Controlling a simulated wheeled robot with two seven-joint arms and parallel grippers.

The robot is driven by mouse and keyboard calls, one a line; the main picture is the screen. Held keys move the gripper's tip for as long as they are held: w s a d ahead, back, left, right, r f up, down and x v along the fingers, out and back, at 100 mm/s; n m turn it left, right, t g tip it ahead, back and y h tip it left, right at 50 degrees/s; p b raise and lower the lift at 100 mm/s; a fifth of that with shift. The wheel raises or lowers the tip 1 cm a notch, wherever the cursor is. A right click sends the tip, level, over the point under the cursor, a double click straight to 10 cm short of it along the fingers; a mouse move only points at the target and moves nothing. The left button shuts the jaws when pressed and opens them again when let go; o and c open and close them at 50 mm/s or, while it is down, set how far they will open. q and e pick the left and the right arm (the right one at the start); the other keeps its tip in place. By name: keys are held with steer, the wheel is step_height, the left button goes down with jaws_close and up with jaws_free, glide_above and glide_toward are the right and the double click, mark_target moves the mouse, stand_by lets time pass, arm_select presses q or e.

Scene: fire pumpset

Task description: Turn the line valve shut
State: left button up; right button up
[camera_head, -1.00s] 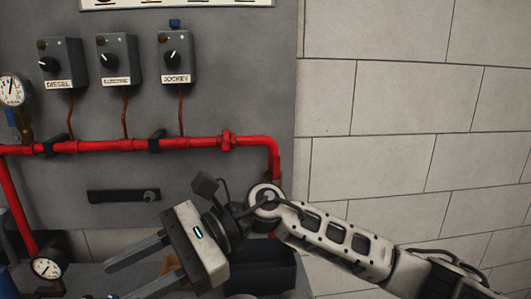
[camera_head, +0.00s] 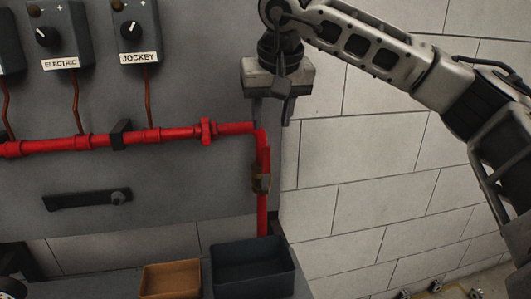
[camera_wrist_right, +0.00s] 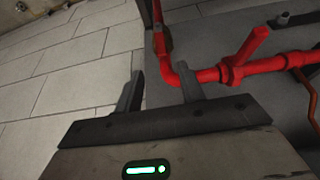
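My left gripper is not in view.
A dark tray (camera_head: 250,285) and a brown tray (camera_head: 169,282) stand below the valve. Switch boxes labelled electric (camera_head: 60,45) and jockey (camera_head: 138,30) hang on the grey panel. A dark bar handle (camera_head: 85,199) is mounted below the red pipe. A block wall (camera_head: 350,150) stands right.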

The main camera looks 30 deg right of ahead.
mark_target(266, 150)
steer(key=x, duration=1.1)
steer(key=shift+a+p, duration=0.1)
steer(key=shift+p, duration=0.2)
jaws_close()
